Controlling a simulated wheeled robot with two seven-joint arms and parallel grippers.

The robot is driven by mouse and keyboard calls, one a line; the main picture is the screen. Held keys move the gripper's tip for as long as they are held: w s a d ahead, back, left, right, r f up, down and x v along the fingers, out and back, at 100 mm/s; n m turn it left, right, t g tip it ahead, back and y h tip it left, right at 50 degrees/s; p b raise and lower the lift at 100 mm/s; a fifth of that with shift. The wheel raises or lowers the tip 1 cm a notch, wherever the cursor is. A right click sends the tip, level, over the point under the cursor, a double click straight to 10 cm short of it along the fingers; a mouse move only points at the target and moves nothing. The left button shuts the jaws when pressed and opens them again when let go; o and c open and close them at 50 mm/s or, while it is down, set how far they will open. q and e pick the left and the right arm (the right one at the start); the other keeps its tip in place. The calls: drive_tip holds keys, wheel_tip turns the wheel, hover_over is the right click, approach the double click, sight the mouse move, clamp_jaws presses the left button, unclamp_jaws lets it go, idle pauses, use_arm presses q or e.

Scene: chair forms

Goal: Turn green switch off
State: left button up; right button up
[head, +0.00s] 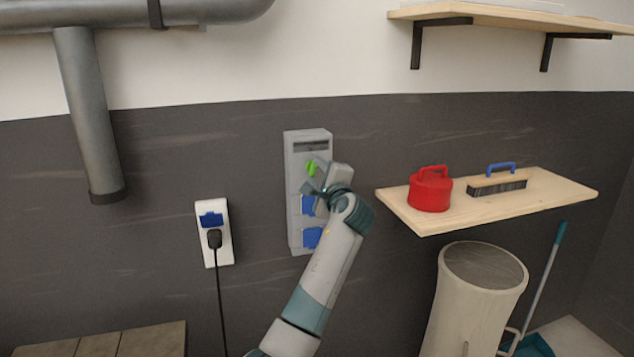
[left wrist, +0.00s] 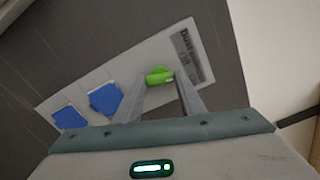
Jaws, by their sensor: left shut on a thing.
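The green switch (head: 312,168) sits on the upper part of a grey wall box (head: 293,222). In the left wrist view the green switch (left wrist: 158,76) is between the tips of my left gripper (left wrist: 161,92), and the box (left wrist: 205,76) runs diagonally behind it. In the head view my left gripper (head: 318,180) reaches the box from the right. It is shut on the green switch, whose knob is partly hidden by the fingers. My right gripper is not in view.
The box carries blue covers (head: 311,238) below the switch. A white socket (head: 223,255) with a black plug is left of it. A wooden shelf (head: 480,211) to the right holds a red can (head: 430,191) and a brush (head: 497,186). A beige bin (head: 455,310) stands below.

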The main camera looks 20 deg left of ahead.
use_arm(q)
drive_tip(key=shift+f+n+b, duration=0.25)
drive_tip(key=shift+n+b, duration=0.6)
drive_tip(key=shift+n, duration=0.35)
drive_tip(key=shift+r+n+b, duration=0.1)
drive_tip(key=shift+n+b, duration=0.35)
drive_tip(key=shift+n, duration=0.25)
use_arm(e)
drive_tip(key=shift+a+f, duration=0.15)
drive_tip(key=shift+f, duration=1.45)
use_arm(q)
drive_tip(key=o, duration=1)
drive_tip(key=shift+r, duration=0.1)
drive_tip(key=shift+o, duration=0.2)
drive_tip(key=shift+s, duration=0.1)
drive_tip(key=shift+s+d, duration=0.3)
drive_tip(key=shift+s, duration=0.05)
drive_tip(key=b+v, duration=0.4)
drive_tip(key=v, duration=1.2)
drive_tip(key=shift+b, duration=0.4)
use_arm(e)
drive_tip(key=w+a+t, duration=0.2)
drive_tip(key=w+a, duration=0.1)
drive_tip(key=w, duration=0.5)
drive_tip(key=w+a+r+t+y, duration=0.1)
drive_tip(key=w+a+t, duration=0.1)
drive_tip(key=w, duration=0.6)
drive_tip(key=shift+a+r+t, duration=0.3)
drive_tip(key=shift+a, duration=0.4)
